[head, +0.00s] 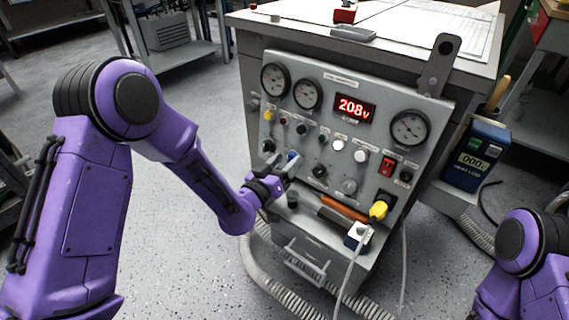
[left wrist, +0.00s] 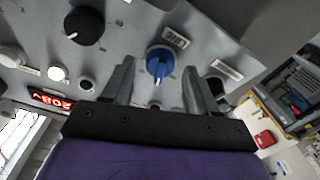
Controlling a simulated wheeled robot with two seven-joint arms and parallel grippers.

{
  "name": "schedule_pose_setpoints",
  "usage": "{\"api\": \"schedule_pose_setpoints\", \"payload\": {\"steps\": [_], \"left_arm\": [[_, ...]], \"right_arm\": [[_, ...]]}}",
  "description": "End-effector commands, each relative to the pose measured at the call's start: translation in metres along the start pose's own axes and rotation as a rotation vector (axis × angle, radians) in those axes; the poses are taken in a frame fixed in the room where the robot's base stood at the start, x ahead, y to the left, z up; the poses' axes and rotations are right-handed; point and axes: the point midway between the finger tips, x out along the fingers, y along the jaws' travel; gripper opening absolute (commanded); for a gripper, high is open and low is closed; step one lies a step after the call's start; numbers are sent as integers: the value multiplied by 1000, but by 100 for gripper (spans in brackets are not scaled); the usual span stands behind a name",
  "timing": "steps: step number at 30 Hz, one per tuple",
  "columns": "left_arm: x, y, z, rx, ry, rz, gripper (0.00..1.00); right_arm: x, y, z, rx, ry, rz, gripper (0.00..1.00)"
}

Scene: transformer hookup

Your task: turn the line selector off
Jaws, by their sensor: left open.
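The grey test panel (head: 330,125) stands on the front of the bench in the head view. A blue knob (head: 292,155) on its lower left part is partly hidden by my left gripper (head: 283,172). My left gripper (left wrist: 160,85) is open, with one finger on each side of the knob's line and the knob just beyond the fingertips. No contact shows. My right gripper is out of view.
A black knob (left wrist: 84,25) is near the blue one. The red display (head: 355,107) reads 208v. A red switch (head: 387,166), yellow plug (head: 378,210) and orange-handled tool (head: 345,208) are at the lower right.

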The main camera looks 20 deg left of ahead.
Motion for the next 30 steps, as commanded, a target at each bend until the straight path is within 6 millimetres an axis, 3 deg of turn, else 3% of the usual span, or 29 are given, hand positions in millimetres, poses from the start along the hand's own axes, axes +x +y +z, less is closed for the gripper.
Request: {"api": "schedule_pose_setpoints", "payload": {"steps": [2,3,7,8,20,30], "left_arm": [[0,0,0,0,0,0,58],[0,0,0,0,0,0,52],[0,0,0,1,-1,0,10],[0,0,0,1,-1,0,4],[-1,0,-1,-67,-1,-14,4],[-1,1,-2,-312,-2,-60,4]], "right_arm": [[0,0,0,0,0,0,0],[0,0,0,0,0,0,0],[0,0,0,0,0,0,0],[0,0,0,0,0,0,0],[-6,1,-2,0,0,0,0],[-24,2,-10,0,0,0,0]]}}
